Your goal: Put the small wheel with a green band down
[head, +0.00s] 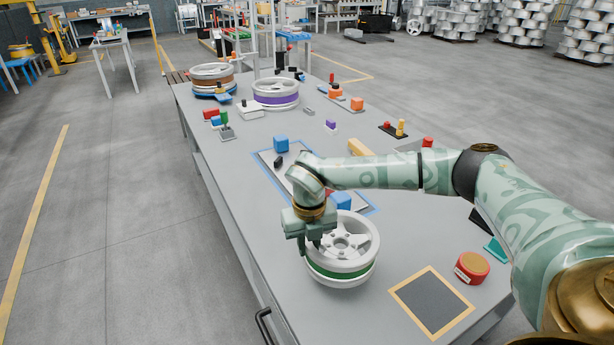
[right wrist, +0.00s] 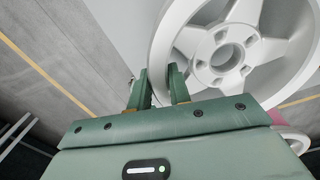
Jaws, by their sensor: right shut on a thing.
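The small wheel with a green band (head: 345,242) is pale grey with spokes, its face up, over the near part of the table. Its hub and spokes fill the upper right of the right wrist view (right wrist: 232,56). My right gripper (head: 319,244) is shut on the wheel's rim at its left side, pointing down. Its two fingers also show in the right wrist view (right wrist: 162,88). I cannot tell whether the wheel's underside touches the table or hangs just above it. My left gripper is not in view.
The grey table (head: 235,160) holds a dark pad with a yellow border (head: 432,302) right of the wheel, and a red round button (head: 472,266). A purple-banded wheel (head: 276,92) and a brown-banded wheel (head: 212,78) sit at the far end. A blue-bordered mat lies behind my gripper.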

